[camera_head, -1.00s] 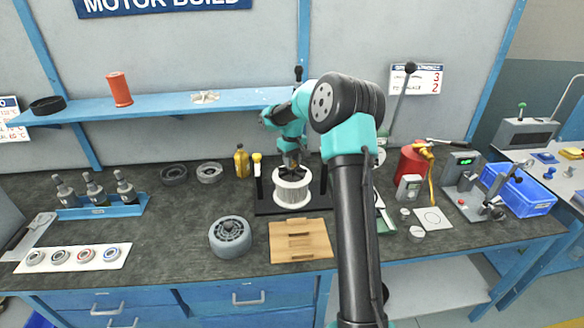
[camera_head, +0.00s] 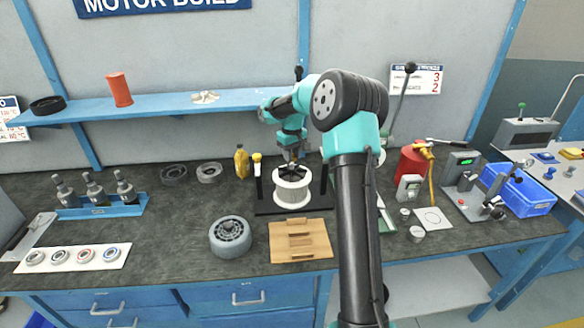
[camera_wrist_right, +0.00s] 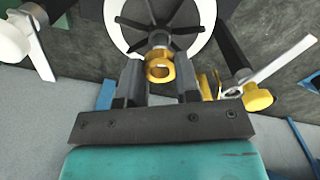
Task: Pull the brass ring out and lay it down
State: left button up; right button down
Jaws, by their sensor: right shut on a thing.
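The brass ring (camera_wrist_right: 158,72) sits between the two dark fingers of my right gripper (camera_wrist_right: 160,66), which is shut on it. The ring shows in front of the hub of a white part with black spokes (camera_wrist_right: 205,24). In the head view this part is a white ribbed drum (camera_head: 292,191) standing upright on a dark stand, with my right gripper (camera_head: 292,168) right over its middle. I cannot tell whether the ring is clear of the hub. The ring is too small to make out in the head view. My left gripper is not in view.
Dark posts flank the drum on its black base plate (camera_head: 275,212). A wooden block (camera_head: 300,240) lies in front and a grey round housing (camera_head: 229,237) front left. A yellow bottle (camera_head: 241,161) stands behind left. Bare bench shows left of the drum.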

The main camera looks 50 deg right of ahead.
jog(key=shift+r, duration=0.95)
